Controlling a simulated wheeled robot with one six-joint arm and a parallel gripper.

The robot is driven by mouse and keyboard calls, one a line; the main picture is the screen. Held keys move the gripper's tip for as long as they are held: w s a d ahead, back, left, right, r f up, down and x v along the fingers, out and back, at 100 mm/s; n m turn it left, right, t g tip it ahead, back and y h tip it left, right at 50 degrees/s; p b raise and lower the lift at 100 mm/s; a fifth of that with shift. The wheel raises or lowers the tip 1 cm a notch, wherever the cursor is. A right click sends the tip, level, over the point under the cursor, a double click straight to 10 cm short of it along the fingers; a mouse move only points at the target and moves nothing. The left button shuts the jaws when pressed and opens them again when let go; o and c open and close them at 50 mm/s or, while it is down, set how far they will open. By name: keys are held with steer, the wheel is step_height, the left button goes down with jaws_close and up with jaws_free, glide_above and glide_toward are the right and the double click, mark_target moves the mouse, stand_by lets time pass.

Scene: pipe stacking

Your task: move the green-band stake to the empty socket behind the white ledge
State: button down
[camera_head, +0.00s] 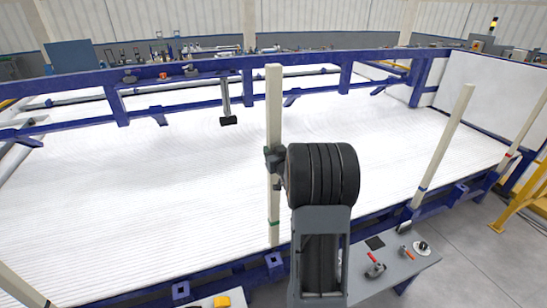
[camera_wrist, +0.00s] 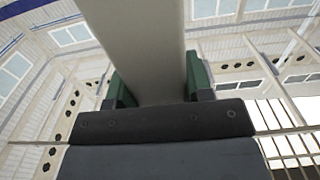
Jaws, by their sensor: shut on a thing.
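The green-band stake (camera_head: 273,105) is a tall, pale, square post standing nearly upright in the head view, with a green band near its lower end. My gripper (camera_head: 274,160) is shut on it around mid-height. In the wrist view the stake (camera_wrist: 140,45) rises between the green finger pads of my gripper (camera_wrist: 158,88). Its lower end is close to a blue socket (camera_head: 274,260) on the near rail; I cannot tell whether it sits in it. I cannot clearly make out the white ledge or the empty socket behind it.
A blue-band stake (camera_head: 443,150) and a red-band stake (camera_head: 525,140) stand at the right. Another stake (camera_head: 20,285) shows at the lower left. A blue frame (camera_head: 215,68) surrounds the white ribbed bed (camera_head: 130,190). A grey table (camera_head: 400,262) with tools stands near the front.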

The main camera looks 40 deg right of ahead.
mark_target(275, 136)
steer(key=shift+r, duration=3.5)
